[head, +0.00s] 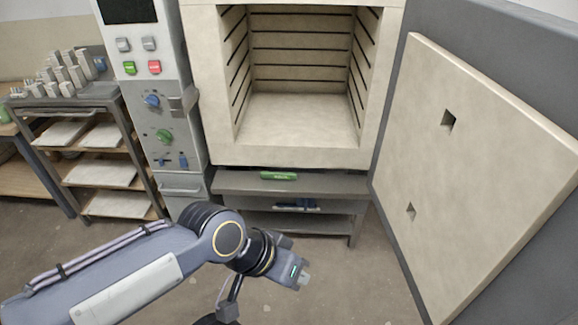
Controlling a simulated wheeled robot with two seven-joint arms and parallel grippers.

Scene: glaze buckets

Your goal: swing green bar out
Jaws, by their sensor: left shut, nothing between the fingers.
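The green bar (278,176) lies along the front of the grey stand's top, just under the open kiln. My left gripper (304,277) is low in front of the stand, apart from the bar and nearer to me. Its fingers are small in view; it is shut and empty. My right gripper is not in view.
The kiln chamber (298,117) is open and empty. Its thick door (470,150) stands swung open at the right. A control panel (152,100) with knobs is left of the kiln. A shelf rack (97,172) stands farther left. Floor around my gripper is clear.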

